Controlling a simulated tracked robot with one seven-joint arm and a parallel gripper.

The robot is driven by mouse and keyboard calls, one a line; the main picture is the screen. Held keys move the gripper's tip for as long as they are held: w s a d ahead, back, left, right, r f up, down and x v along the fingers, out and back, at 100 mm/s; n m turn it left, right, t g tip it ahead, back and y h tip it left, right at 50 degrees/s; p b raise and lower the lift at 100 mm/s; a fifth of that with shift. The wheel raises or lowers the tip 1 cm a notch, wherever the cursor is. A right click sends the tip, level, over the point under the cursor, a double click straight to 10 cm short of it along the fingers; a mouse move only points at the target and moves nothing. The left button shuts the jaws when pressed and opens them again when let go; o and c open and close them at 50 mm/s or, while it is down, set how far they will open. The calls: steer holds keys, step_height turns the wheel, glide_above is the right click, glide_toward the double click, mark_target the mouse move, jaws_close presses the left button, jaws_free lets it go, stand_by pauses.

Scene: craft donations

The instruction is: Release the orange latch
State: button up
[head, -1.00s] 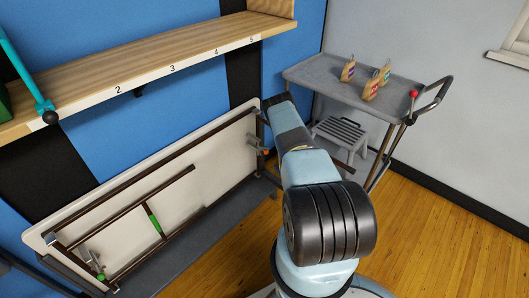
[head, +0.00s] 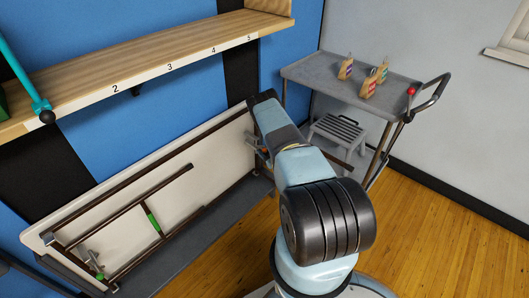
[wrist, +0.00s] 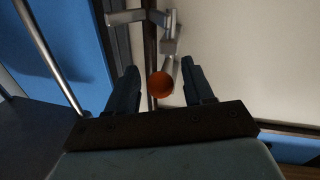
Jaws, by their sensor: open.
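The orange latch knob (wrist: 160,84) shows in the wrist view as a round ball on a metal bracket, between my two fingers and just beyond them. My gripper (wrist: 157,80) is open, with a finger on each side of the knob; I cannot tell whether either touches it. In the head view a small orange part of the latch (head: 264,150) shows beside my arm at the right end of the folded table (head: 118,232). The folded table leans on its side against the wall. My arm hides the gripper in the head view.
A shelf (head: 150,75) with numbered places runs above the table. A grey cart (head: 315,72) with several tagged items and a red-knobbed handle stands at the right, near a grey step stool (head: 340,130). Green parts (head: 153,222) mark the table's legs. The wooden floor (head: 440,230) is clear.

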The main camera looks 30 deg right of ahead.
jaws_close()
stand_by(0.4)
steer(key=shift+s, duration=0.1)
